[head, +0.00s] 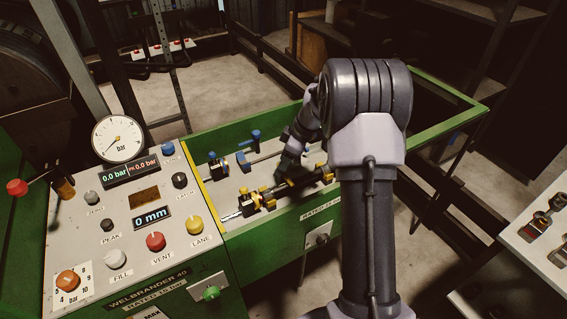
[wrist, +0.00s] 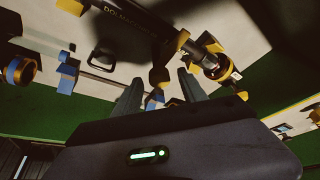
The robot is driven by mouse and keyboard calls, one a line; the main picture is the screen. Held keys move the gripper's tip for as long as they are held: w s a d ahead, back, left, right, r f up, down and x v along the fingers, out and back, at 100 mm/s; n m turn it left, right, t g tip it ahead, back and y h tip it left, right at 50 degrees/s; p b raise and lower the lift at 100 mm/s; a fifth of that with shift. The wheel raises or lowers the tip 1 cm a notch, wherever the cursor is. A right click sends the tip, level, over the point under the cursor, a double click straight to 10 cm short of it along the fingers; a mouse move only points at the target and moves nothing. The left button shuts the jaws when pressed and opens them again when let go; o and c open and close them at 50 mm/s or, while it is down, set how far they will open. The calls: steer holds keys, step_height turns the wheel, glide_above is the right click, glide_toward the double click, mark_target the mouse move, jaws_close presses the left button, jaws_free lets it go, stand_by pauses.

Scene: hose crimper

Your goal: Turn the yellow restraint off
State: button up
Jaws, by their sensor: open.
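Several yellow-and-black fittings sit along a dark hose assembly (head: 284,189) in the green-framed tray; I cannot tell which one is the restraint. One yellow fitting (head: 268,199) is near the hose's left end and another (head: 327,172) is near its right end, close to my arm. In the wrist view, a yellow collar (wrist: 183,39) and a yellow-ringed end fitting (wrist: 214,67) show on the hose, beyond my fingertips.
A control panel (head: 130,225) at the left has a gauge (head: 118,138), a 0 mm display (head: 151,217), and a yellow LANE knob (head: 195,224). Blue-handled fittings (head: 242,163) stand behind the hose. The tray's green rim (head: 270,250) bounds the area. A white table (head: 530,250) is at right.

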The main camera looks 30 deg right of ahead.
steer(key=shift+c, duration=0.2)
jaws_close()
stand_by(1.1)
